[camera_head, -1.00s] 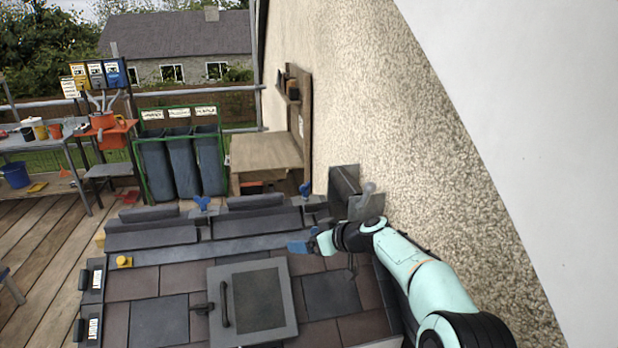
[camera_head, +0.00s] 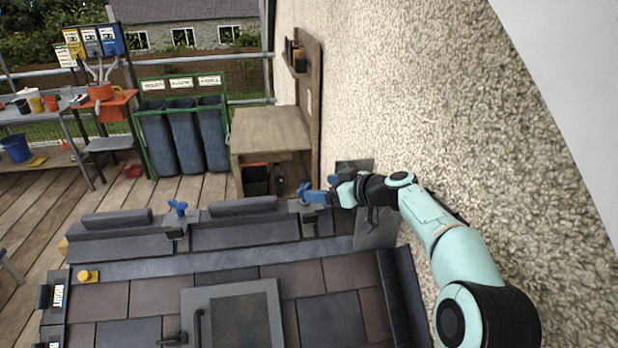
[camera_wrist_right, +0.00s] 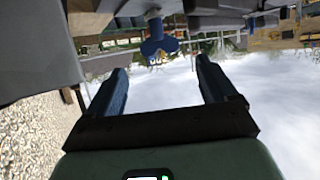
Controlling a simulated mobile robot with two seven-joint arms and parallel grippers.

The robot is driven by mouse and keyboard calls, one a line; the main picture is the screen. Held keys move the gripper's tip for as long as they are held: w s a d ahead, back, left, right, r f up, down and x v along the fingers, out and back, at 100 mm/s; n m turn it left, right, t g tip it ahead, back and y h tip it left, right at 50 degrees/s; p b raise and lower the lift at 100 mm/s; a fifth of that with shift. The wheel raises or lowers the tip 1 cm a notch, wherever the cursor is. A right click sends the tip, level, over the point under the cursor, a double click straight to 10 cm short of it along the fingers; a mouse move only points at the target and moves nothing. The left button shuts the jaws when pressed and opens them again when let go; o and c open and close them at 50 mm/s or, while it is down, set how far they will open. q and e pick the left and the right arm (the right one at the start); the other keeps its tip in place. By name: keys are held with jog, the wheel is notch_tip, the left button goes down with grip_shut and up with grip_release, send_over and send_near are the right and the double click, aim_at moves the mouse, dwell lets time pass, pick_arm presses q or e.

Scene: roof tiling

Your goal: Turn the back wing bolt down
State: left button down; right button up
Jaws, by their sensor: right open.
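A blue wing bolt (camera_head: 305,189) stands at the right end of the ridge, near the rough wall. Its blue wings also show in the right wrist view (camera_wrist_right: 158,42), upside down there, just beyond the fingertips. My right gripper (camera_head: 317,197) is open beside this bolt, its blue fingers partly overlapping it in the head view. In the right wrist view the gap between the fingertips (camera_wrist_right: 161,66) is empty and lines up with the bolt. A second blue wing bolt (camera_head: 178,208) stands farther left on the ridge. My left gripper is not in view.
The tiled roof (camera_head: 300,280) with a hatch window (camera_head: 240,318) lies below the ridge pieces (camera_head: 243,230). The rough wall (camera_head: 400,110) rises close on the right. A wooden bench (camera_head: 270,130) and dark bins (camera_head: 185,135) stand behind.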

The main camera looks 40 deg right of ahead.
aim_at(305, 186)
jog(key=p+x, duration=0.1)
jog(key=x, duration=0.3)
jog(key=p+x, duration=0.1)
jog(key=x, duration=0.1)
jog(key=shift+w+a+r+p, duration=0.1)
jog(key=shift+w+r+p, duration=0.05)
jog(key=shift+w+p, duration=0.2)
jog(key=shift+w+f, duration=0.25)
jog(key=shift+w, duration=0.15)
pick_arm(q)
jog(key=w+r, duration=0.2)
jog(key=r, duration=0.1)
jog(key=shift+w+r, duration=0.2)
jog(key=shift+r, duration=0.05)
pick_arm(e)
jog(key=shift+c, duration=0.3)
jog(key=c, duration=0.9)
